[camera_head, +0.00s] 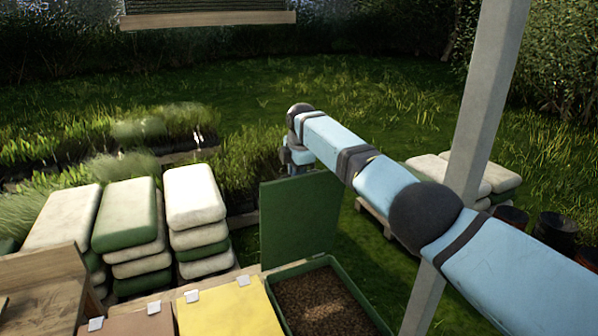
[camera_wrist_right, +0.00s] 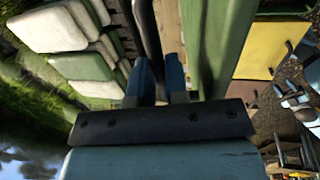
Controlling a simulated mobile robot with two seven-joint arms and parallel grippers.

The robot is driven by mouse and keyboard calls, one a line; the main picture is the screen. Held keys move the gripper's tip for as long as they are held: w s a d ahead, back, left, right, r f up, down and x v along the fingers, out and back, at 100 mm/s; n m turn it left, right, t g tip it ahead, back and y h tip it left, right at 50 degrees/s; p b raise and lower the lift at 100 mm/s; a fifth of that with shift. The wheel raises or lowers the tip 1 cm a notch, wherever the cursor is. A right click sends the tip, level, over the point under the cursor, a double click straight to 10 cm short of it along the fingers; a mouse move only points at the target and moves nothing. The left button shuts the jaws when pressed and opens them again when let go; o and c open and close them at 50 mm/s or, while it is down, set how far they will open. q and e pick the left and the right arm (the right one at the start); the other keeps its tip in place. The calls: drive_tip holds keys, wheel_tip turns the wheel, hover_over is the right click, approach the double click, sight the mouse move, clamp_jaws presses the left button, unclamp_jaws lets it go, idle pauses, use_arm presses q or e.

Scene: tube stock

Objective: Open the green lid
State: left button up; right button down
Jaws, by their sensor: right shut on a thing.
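The green lid (camera_head: 300,215) stands about upright at the back of its green-rimmed box (camera_head: 366,300). The box is open and brown granular matter shows inside. My right gripper (camera_head: 297,160) is at the top edge of the lid, with its fingers partly hidden by the lid and my arm. In the right wrist view my right gripper (camera_wrist_right: 161,80) has its fingers close together, with the green lid (camera_wrist_right: 222,45) just beside them. It is shut on the lid, but the exact contact is hard to see.
A yellow lid (camera_head: 232,312) and a brown lid (camera_head: 140,322) with small pale tabs lie shut to the left. Stacks of white and green bags (camera_head: 194,197) stand behind them. A grey post (camera_head: 478,120) rises at the right, close to my right arm. Grass lies beyond.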

drive_tip(key=shift+s+f, duration=0.15)
drive_tip(key=shift+f, duration=0.4)
drive_tip(key=c, duration=1.3)
unclamp_jaws()
drive_tip(key=shift+o, duration=0.9)
drive_tip(key=shift+w+f, duration=0.15)
drive_tip(key=shift+w, duration=0.15)
drive_tip(key=shift+w+a, duration=0.1)
drive_tip(key=shift+w, duration=0.05)
drive_tip(key=shift+s+r, duration=0.2)
drive_tip(key=shift+r, duration=0.4)
drive_tip(key=b+v, duration=0.2)
drive_tip(key=v, duration=1)
drive_tip(key=shift+r, duration=0.35)
drive_tip(key=shift+w, duration=0.1)
